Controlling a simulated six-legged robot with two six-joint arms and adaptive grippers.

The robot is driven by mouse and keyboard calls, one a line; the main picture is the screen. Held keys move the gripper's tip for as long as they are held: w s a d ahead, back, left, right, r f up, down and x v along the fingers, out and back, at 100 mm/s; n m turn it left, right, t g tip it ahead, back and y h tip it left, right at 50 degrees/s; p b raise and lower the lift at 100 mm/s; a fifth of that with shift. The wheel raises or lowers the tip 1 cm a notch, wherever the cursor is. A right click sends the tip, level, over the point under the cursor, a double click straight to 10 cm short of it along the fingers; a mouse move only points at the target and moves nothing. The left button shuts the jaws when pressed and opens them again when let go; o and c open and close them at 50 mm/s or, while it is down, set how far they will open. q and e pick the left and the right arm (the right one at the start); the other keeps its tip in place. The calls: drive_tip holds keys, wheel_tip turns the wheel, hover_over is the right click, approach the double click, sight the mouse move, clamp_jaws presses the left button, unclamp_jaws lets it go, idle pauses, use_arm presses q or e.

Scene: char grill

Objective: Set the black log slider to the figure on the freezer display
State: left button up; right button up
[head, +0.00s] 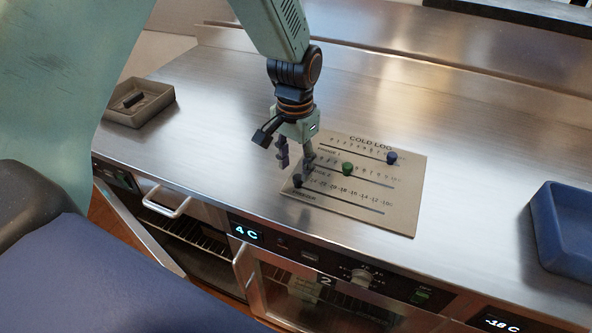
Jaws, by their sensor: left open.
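The cold log board (405,205) lies on the steel counter with three slider rows. A black knob (298,181) sits at the left end of the lowest row, whose scale runs from about -24 to -10C. The freezer display (501,324) at the lower right reads -18 C. My left gripper (295,162) is open, pointing down over the board's left edge. One fingertip is close above the black knob; I cannot tell whether they touch. My right gripper is not in view.
A green knob (347,169) and a blue knob (392,158) sit on the upper rows. Another display (247,232) reads 4 C. A blue tray (566,235) stands at right, a brown tray (138,104) with a dark item at left. The counter behind the board is clear.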

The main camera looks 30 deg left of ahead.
sight(298, 181)
use_arm(q)
drive_tip(key=shift+f, duration=0.7)
drive_tip(key=shift+d+f, duration=0.45)
drive_tip(key=shift+f, duration=0.15)
drive_tip(key=shift+a+f, duration=0.1)
drive_tip(key=shift+a, duration=0.25)
drive_tip(key=shift+c, duration=0.2)
drive_tip(key=shift+w+d, duration=0.1)
drive_tip(key=shift+d, duration=0.15)
drive_tip(key=c, duration=0.6)
drive_tip(key=shift+a, duration=0.1)
clamp_jaws()
